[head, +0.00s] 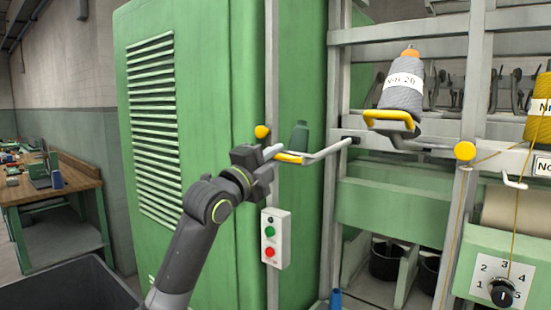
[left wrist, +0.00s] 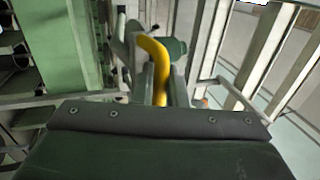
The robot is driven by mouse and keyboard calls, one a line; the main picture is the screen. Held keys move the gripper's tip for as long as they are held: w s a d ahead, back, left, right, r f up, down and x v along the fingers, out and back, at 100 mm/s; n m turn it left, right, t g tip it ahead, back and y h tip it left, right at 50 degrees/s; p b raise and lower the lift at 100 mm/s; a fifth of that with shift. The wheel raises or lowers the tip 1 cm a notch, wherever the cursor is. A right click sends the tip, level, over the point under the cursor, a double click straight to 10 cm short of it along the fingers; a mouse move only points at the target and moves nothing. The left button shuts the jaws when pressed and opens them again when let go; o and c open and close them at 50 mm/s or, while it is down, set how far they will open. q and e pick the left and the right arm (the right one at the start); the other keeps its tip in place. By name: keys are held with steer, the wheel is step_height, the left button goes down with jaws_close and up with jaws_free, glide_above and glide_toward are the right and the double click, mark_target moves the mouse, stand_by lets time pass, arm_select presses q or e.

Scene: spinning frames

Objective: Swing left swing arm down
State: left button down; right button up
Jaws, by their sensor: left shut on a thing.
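The left swing arm is a thin grey rod (head: 332,150) running from the machine frame, with a yellow handle (head: 290,158) at its outer end. A green cone-shaped holder (head: 299,138) stands upright at this end. My left gripper (head: 273,153) reaches in from the lower left and is shut on the yellow handle. In the left wrist view the yellow handle (left wrist: 158,65) rises between the fingers (left wrist: 160,93), with part of the green holder (left wrist: 176,48) behind it. The gripper body hides the lower part of the handle there. My right gripper is not in view.
A second yellow cradle (head: 390,118) to the right carries a grey yarn cone (head: 402,85). Yellow balls sit on the posts at left (head: 262,131) and right (head: 465,151). A button box (head: 275,238) hangs below the gripper. The green cabinet (head: 185,100) stands close behind.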

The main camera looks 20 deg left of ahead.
arm_select(q)
step_height(320, 180, down, 11)
steer(key=w+t+b, duration=0.1)
steer(key=b, duration=0.7)
steer(key=shift+d+h, duration=0.2)
steer(key=shift+h, duration=0.1)
steer(key=shift+r, duration=0.1)
steer(key=c, duration=1.8)
jaws_free()
steer(key=shift+w, duration=0.15)
steer(key=b+v, duration=0.1)
steer(key=v, duration=0.4)
steer(key=b+v, duration=0.1)
steer(key=v, duration=0.5)
steer(key=b+v, duration=0.1)
steer(key=v, duration=0.5)
steer(key=shift+f, duration=0.45)
